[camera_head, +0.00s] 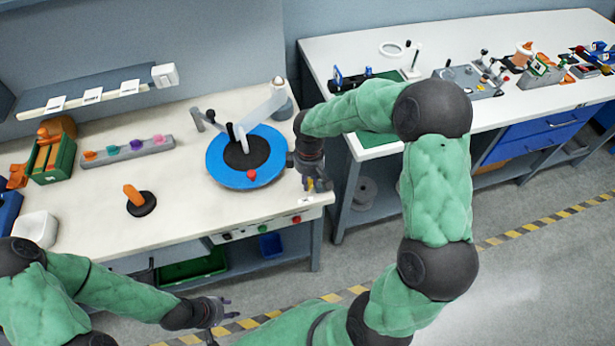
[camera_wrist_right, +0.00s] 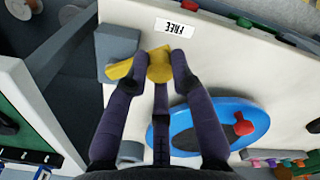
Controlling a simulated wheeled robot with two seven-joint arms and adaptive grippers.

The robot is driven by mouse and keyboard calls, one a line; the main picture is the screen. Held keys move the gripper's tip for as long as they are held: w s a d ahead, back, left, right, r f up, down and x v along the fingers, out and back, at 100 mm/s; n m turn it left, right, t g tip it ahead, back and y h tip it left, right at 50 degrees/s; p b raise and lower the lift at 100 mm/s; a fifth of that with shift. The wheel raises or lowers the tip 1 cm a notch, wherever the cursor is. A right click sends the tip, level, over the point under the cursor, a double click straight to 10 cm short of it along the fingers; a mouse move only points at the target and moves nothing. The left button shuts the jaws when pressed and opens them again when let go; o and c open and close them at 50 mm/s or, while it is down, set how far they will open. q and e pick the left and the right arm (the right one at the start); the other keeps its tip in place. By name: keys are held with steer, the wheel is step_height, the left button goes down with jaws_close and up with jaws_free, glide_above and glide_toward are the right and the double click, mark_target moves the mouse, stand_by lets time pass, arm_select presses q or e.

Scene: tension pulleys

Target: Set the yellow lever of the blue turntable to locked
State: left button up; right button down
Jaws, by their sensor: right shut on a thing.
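The blue turntable (camera_head: 246,174) with a black centre and a red knob sits at the right end of the near workbench. It also shows in the right wrist view (camera_wrist_right: 205,120). The yellow lever (camera_wrist_right: 160,64) runs from a grey block (camera_wrist_right: 117,45) at the bench edge, close to a FREE label (camera_wrist_right: 174,27). My right gripper (camera_wrist_right: 160,62) is shut on the lever, with its fingertips around the lever's end. In the head view the right gripper (camera_head: 318,184) largely hides the lever. My left gripper (camera_head: 222,306) hangs in front of the bench, away from the turntable; its jaw opening is unclear.
A white-grey arm (camera_head: 262,108) stands over the turntable. A rail with coloured knobs (camera_head: 128,149), an orange-handled tool (camera_head: 138,199) and a green bin (camera_head: 52,160) are further left. A second bench (camera_head: 450,40) with tools stands at right.

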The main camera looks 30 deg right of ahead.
steer(key=n+p, duration=0.1)
steer(key=s+n+p, duration=0.1)
steer(key=shift+s+d+r+n, duration=0.15)
steer(key=shift+d+r+n, duration=0.05)
steer(key=shift+d+n, duration=0.15)
steer(key=shift+s+d+n+p, duration=0.3)
steer(key=shift+n+p, duration=0.2)
steer(key=shift+n, duration=0.15)
steer(key=shift+s+d+n+p, duration=0.2)
steer(key=shift+s+n+p, duration=0.05)
steer(key=shift+n+p, duration=0.3)
steer(key=n+p, duration=0.1)
steer(key=s+d+n+p, duration=0.1)
steer(key=n, duration=0.1)
steer(key=shift+d+p, duration=0.2)
steer(key=shift+p, duration=0.1)
steer(key=shift+s+d+f+n+p, duration=0.1)
steer(key=shift+d+n+p, duration=0.4)
steer(key=shift+n+p, duration=0.5)
steer(key=shift+d+n, duration=0.1)
steer(key=shift+n, duration=0.15)
steer(key=c, duration=1)
jaws_free()
steer(key=shift+c, duration=0.2)
